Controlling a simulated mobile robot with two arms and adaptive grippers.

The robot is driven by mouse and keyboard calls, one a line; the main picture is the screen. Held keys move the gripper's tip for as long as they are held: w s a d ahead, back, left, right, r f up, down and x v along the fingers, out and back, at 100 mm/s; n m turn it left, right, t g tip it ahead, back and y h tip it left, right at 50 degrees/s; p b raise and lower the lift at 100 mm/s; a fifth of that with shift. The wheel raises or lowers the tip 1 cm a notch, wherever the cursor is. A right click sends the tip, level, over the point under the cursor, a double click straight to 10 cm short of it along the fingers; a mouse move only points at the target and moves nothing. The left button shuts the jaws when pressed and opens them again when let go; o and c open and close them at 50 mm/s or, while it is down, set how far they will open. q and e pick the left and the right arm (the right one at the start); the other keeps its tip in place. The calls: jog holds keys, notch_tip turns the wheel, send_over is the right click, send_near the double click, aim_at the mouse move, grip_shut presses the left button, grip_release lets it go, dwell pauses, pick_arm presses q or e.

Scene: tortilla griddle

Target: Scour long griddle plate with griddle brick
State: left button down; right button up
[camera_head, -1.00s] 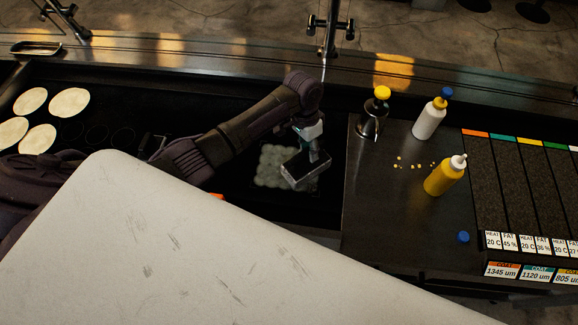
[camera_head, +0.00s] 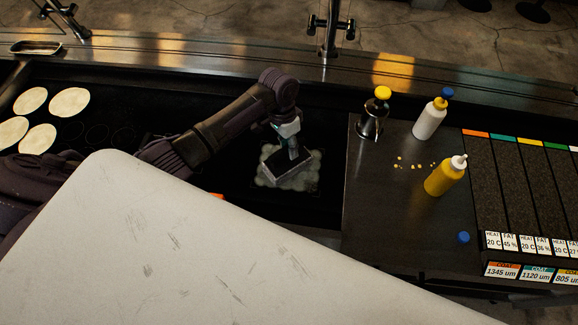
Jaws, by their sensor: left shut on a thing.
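My left gripper (camera_head: 291,146) points down over the right part of the dark griddle plate (camera_head: 235,180). It is shut on the griddle brick (camera_head: 287,170), a dark grey block with a lighter rim. The brick sits over a pale, foamy-looking patch (camera_head: 309,178) on the plate and hides the middle of it. I cannot tell for certain whether the brick touches the plate. My right gripper is not in view.
Several tortillas (camera_head: 69,102) lie on the griddle's left part. Right of the griddle, a counter (camera_head: 390,210) holds a yellow-capped metal container (camera_head: 374,117), a white bottle (camera_head: 429,121), a yellow bottle (camera_head: 444,177), a blue cap (camera_head: 463,237) and yellow crumbs (camera_head: 412,165). Dark labelled strips (camera_head: 500,180) lie farther right.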

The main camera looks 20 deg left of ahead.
pick_arm(q)
jog(key=shift+s+a+r, duration=0.1)
jog(key=shift+s+a, duration=0.15)
jog(key=shift+a, duration=0.6)
jog(key=shift+s+a, duration=0.2)
jog(key=shift+a, duration=0.65)
jog(key=shift+s+a, duration=0.2)
jog(key=shift+a, duration=0.35)
jog(key=shift+s+a, duration=0.15)
jog(key=shift+a, duration=0.4)
jog(key=shift+d, duration=0.1)
jog(key=shift+w+d, duration=0.25)
jog(key=shift+d, duration=0.55)
jog(key=shift+w+d, duration=0.2)
jog(key=shift+d, duration=0.6)
jog(key=shift+w+d, duration=0.25)
jog(key=shift+d, duration=0.55)
